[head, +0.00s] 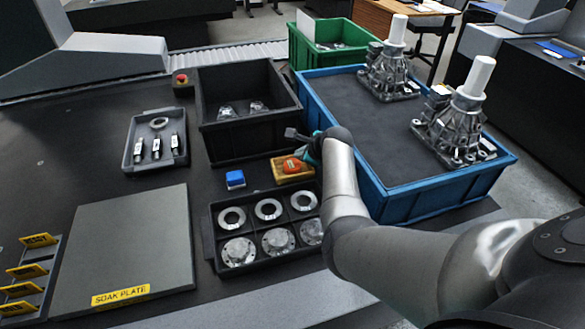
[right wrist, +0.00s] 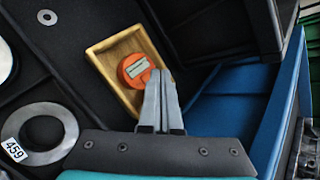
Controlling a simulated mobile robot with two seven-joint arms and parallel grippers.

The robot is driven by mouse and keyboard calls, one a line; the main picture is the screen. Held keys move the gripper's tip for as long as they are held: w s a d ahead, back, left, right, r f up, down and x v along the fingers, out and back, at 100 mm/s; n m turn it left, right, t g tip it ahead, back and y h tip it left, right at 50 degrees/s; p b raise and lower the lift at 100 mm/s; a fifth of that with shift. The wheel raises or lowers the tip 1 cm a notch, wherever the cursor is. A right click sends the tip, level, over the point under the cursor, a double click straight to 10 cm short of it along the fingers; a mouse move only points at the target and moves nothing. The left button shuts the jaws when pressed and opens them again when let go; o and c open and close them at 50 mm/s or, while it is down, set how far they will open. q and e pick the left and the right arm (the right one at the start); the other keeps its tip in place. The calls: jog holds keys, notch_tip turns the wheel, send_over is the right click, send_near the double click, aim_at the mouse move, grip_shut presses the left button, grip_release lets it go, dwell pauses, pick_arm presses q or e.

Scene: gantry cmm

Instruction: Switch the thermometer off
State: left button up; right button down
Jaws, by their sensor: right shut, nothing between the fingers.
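The thermometer is an orange device (head: 291,165) in a small wooden tray (head: 281,182) on the dark table. In the right wrist view the thermometer (right wrist: 135,66) shows a pale grey display and lies inside the tray (right wrist: 103,69). My right gripper (right wrist: 160,76) is shut and empty. Its fingertips overlap the lower right edge of the thermometer in that view; I cannot tell whether they touch it. In the head view the right gripper (head: 307,155) is over the tray's right end, partly hidden by my own arm. My left gripper is not in view.
A black divided tray of metal rings and flanges (head: 213,232) lies in front of the wooden tray. A black bin (head: 204,140) stands behind, a blue bin (head: 430,196) to the right. A blue block (head: 235,179) sits left. The soak plate (head: 125,240) is bare.

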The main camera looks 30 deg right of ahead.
jog(key=shift+f, duration=0.1)
dwell(0.4)
jog(key=shift+f, duration=0.4)
jog(key=shift+f, duration=0.2)
dwell(0.4)
jog(key=shift+r, duration=0.1)
jog(key=shift+r+p, duration=0.65)
jog(key=shift+p, duration=0.1)
jog(key=shift+f, duration=0.1)
